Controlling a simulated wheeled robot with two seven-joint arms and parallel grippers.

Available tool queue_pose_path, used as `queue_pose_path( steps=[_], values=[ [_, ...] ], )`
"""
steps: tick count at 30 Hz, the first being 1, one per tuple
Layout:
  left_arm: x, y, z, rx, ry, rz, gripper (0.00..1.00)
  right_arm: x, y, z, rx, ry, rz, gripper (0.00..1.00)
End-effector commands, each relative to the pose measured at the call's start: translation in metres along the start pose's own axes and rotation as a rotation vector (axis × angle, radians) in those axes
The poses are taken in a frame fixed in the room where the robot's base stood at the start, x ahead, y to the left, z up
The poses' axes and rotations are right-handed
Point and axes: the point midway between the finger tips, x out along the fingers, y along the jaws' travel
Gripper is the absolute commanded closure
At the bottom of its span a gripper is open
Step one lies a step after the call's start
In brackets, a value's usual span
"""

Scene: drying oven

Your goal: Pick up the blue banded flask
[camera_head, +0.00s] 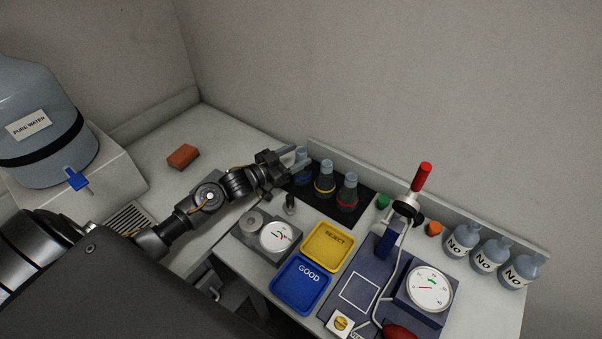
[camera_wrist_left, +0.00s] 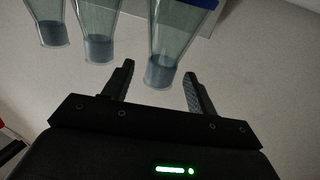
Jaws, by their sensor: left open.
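The blue banded flask (camera_head: 301,153) stands at the left end of a row of three on a black mat (camera_head: 340,214), partly hidden by my gripper. The yellow banded flask (camera_head: 325,181) and red banded flask (camera_head: 347,193) stand to its right. My left gripper (camera_head: 298,160) is open at the blue banded flask. In the left wrist view, the fingers (camera_wrist_left: 158,88) are apart, with a clear flask (camera_wrist_left: 165,50) lying between their lines in the picture. My right gripper is out of view.
A low ledge (camera_head: 400,197) runs behind the mat. In front are a dial gauge (camera_head: 277,236), a yellow REJECT tray (camera_head: 310,259) and a blue GOOD tray (camera_head: 277,292). A red-handled device (camera_head: 421,178) and several bottles stand right. The left counter is mostly free around an orange block (camera_head: 183,156).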

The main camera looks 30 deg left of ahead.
Motion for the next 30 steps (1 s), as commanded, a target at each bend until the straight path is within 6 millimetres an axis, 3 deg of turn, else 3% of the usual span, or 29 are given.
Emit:
queue_pose_path(
  steps=[1,6,15,28,30],
  values=[
    [0.009,0.000,0.004,0.001,0.004,0.001,0.42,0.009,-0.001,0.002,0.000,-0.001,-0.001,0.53],
    [0.031,0.000,0.003,0.001,0.002,0.000,0.42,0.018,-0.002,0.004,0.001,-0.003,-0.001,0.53],
    [0.036,0.000,0.001,0.000,-0.001,0.000,0.42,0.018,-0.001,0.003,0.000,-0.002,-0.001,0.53],
    [0.035,0.000,0.001,0.000,-0.001,0.000,0.97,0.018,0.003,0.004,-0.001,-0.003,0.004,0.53],
    [0.035,0.000,0.001,0.000,-0.001,0.000,1.00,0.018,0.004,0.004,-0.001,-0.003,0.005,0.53]
  ],
)
